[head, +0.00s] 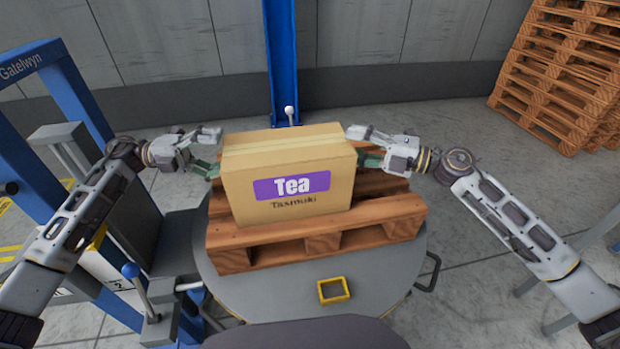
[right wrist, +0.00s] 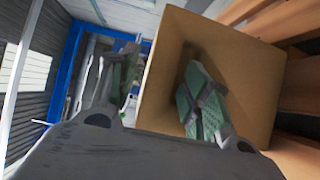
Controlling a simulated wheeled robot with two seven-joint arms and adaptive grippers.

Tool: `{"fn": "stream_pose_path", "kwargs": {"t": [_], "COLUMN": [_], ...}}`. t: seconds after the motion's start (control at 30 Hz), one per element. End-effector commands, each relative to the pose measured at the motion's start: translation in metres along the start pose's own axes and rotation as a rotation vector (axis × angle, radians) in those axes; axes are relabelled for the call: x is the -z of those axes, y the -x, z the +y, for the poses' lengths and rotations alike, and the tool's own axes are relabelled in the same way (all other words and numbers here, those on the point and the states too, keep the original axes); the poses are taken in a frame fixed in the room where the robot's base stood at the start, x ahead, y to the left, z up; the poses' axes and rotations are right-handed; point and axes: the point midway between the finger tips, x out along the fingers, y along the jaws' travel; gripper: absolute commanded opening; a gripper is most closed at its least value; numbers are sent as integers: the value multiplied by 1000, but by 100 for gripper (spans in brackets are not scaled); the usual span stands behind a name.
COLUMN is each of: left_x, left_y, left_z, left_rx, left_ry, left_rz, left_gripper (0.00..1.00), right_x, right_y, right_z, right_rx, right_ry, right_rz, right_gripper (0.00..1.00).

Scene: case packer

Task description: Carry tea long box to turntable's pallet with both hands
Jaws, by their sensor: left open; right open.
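The tea long box (head: 290,202) is a brown carton with a purple Tea label. It sits upright on the wooden pallet (head: 322,244), which lies on the round grey turntable (head: 375,283). My left gripper (head: 212,151) is open at the box's left side. My right gripper (head: 362,146) is open at the box's right side, near its upper back corner. In the right wrist view the box's side (right wrist: 240,75) is close, with a green finger pad (right wrist: 203,105) in front of it. I cannot tell whether either gripper touches the box.
A blue post (head: 282,60) stands behind the turntable. A blue frame (head: 75,95) and a lever (head: 138,285) are at the left. A yellow square frame (head: 333,290) lies on the turntable's front. Stacked pallets (head: 560,70) stand at the back right, with clear floor before them.

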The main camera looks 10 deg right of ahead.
Motion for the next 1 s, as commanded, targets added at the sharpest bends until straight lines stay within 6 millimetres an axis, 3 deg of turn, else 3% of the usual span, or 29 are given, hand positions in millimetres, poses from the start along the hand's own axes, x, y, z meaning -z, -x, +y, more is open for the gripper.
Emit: {"fn": "stream_pose_path", "kwargs": {"t": [0.67, 1.0], "left_x": [0, 0], "left_y": [0, 1], "left_z": [0, -28], "left_rx": [-1, -3], "left_ry": [2, -1], "left_rz": [0, -1], "left_gripper": [84, 84], "right_x": [0, 0], "right_y": [0, 0], "right_z": [0, 0], "right_rx": [0, 0], "right_ry": [0, 0], "right_rz": [0, 0], "right_gripper": [48, 48]}}
